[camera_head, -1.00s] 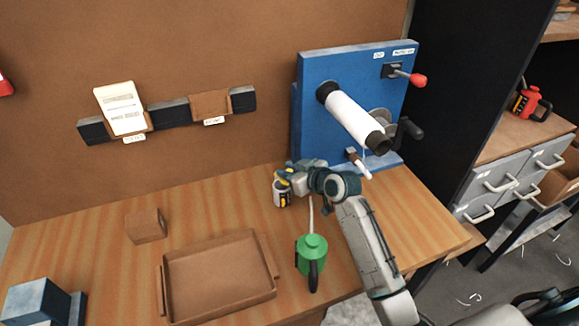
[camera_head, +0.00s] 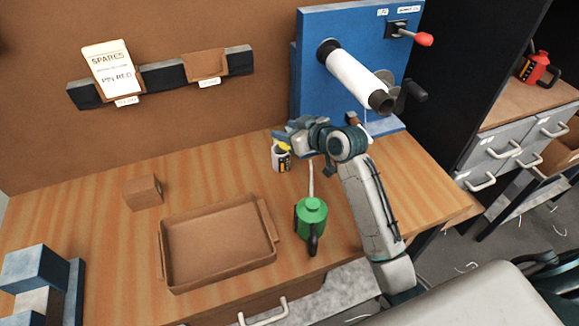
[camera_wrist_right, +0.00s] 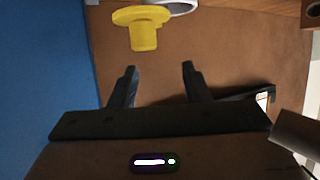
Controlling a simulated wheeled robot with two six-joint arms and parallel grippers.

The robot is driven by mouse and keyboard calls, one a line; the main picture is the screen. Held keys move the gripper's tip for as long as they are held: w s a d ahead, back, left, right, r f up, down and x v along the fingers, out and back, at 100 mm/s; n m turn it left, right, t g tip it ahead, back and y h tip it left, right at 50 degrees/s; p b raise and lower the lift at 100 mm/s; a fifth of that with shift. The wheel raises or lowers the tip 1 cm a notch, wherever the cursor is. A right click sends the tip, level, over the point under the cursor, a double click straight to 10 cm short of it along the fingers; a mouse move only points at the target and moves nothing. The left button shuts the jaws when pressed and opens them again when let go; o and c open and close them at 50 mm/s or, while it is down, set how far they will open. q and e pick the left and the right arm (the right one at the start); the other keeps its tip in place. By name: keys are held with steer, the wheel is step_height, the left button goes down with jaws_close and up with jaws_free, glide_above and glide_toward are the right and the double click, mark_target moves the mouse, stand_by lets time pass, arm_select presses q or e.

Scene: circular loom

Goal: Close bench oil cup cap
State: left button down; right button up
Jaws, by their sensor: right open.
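The bench oil cup (camera_head: 282,162) is a small pale cup with a dark and yellow label, standing on the bench below the blue machine. Its yellow cap (camera_wrist_right: 142,28), a disc with a stub, shows in the right wrist view beside the cup's pale round rim (camera_wrist_right: 178,8). In the head view my right gripper (camera_head: 285,138) is just above the cup and hides most of its top. In the wrist view the gripper's fingers (camera_wrist_right: 158,70) are apart with nothing between them, and the cap lies beyond the fingertips. My left gripper is not in view.
A green oil can (camera_head: 311,218) stands in front of the cup, close to my right forearm. A brown tray (camera_head: 163,262) and a brown block (camera_head: 142,193) are to the left. The blue machine (camera_head: 310,60) with its white roll (camera_head: 352,78) rises behind. Bare bench lies left of the cup.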

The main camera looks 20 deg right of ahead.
steer(key=s+a+r+b, duration=0.1)
steer(key=s+a+b, duration=0.2)
steer(key=s, duration=1)
steer(key=shift+s+a+r, duration=0.2)
steer(key=shift+s+a, duration=0.05)
steer(key=shift+a, duration=0.45)
